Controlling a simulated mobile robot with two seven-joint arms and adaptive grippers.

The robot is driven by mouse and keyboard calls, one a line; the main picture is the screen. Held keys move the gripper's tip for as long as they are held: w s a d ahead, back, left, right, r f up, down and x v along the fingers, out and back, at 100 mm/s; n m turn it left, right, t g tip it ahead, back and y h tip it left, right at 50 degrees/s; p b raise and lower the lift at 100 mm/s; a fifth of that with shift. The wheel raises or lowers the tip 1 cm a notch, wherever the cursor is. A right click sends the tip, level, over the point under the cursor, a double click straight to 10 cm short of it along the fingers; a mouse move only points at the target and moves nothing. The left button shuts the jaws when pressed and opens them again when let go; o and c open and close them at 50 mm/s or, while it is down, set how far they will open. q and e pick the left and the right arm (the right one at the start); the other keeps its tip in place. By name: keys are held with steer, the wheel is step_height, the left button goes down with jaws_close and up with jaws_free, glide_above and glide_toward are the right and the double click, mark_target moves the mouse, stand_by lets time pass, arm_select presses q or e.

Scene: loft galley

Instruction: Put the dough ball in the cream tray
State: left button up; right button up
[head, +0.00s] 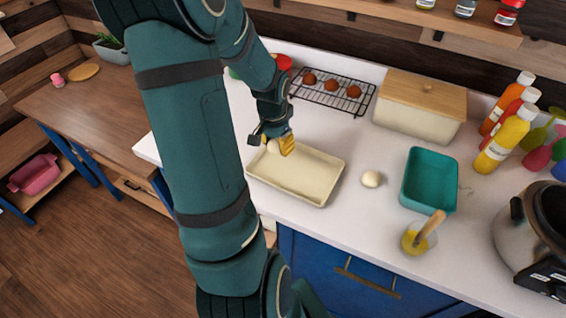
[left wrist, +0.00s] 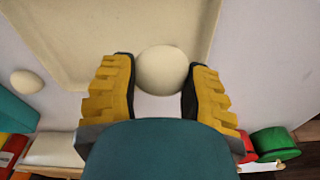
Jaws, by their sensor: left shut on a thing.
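My left gripper (head: 278,146) is shut on a pale, round dough ball (head: 272,147), at the far left corner of the cream tray (head: 296,175). In the left wrist view the dough ball (left wrist: 163,70) sits between the yellow fingers of my left gripper (left wrist: 162,85), with the cream tray (left wrist: 85,35) behind it near the rim. I cannot tell how high the ball is above the tray. The tray's visible floor is empty. A second dough ball (head: 371,178) lies on the counter right of the tray. My right gripper is not in view.
A teal container (head: 430,180) and a glass with a brush (head: 418,238) stand to the right. A wire rack (head: 333,92) and a wooden-lidded box (head: 420,108) stand behind. Bottles (head: 507,138) and a cooker (head: 535,235) fill the right side.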

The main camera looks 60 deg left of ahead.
mark_target(278, 163)
arm_select(q)
steer(key=shift+w+f+b, duration=0.1)
steer(key=shift+f+b, duration=0.4)
steer(key=shift+f, duration=2.55)
steer(key=shift+f, duration=0.15)
steer(key=o, duration=1)
steer(key=shift+r, duration=0.55)
steer(key=r, duration=0.3)
steer(key=s+r+p, duration=0.1)
steer(key=r, duration=0.3)
steer(key=r+p, duration=0.1)
steer(key=r, duration=0.3)
steer(key=shift+s+d+r, duration=0.1)
steer(key=shift+s+d, duration=0.05)
steer(key=shift+d, duration=0.15)
